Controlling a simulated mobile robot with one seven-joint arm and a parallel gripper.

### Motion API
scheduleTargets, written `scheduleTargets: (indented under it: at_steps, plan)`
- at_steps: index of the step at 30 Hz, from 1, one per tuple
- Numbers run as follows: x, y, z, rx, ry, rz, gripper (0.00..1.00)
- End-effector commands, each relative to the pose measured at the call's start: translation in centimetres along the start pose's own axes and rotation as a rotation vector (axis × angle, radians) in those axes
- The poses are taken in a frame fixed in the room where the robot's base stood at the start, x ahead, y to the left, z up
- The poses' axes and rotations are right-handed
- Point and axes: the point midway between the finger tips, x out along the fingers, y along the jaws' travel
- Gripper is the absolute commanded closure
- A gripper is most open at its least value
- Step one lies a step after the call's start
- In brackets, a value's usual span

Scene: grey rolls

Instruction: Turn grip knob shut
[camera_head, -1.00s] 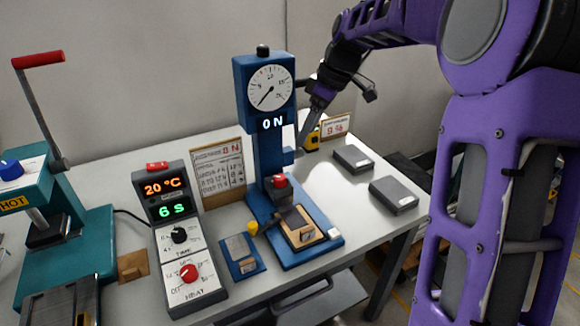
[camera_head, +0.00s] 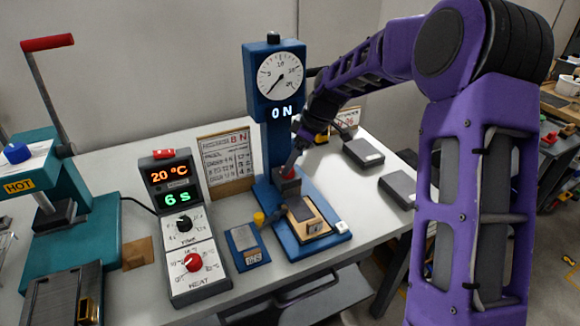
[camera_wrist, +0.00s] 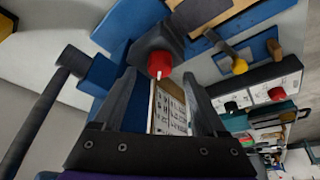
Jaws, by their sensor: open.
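The grip knob is a red knob (camera_head: 290,173) on a dark grey block at the foot of the blue force tester (camera_head: 268,130). In the wrist view the red knob (camera_wrist: 160,63) has a white mark and appears just beyond and between my fingertips. My gripper (camera_head: 293,163) reaches down to the knob from above right and partly hides it in the head view. In the wrist view my gripper (camera_wrist: 160,80) has its two dark fingers spread, with nothing held. I cannot tell whether a finger touches the knob.
The tester's dial (camera_head: 280,77) stands above, with 0 N below it. A wooden-framed pad (camera_head: 307,217) and a small blue plate (camera_head: 246,246) lie in front. A grey control box (camera_head: 184,230) is left. Grey slabs (camera_head: 363,152) lie on the right of the table.

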Motion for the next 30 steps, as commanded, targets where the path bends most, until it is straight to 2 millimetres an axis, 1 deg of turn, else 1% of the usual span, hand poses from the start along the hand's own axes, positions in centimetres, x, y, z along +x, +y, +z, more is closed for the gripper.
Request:
scheduleTargets:
  at_steps: [1, 6, 16, 28, 29, 30]
  plan:
    - [0.8, 0.0, 0.0, 0.0, 0.0, -0.002, 0.26]
    - [2.2, 0.0, 0.0, 0.001, 0.0, 0.0, 0.26]
    - [2.4, 0.0, 0.0, 0.001, 0.0, 0.001, 0.26]
    - [2.4, 0.1, 0.0, 0.001, 0.0, 0.001, 0.97]
    - [2.4, 0.1, 0.0, 0.001, 0.0, 0.001, 1.0]
    - [2.4, 0.1, 0.0, 0.001, 0.0, 0.001, 1.0]
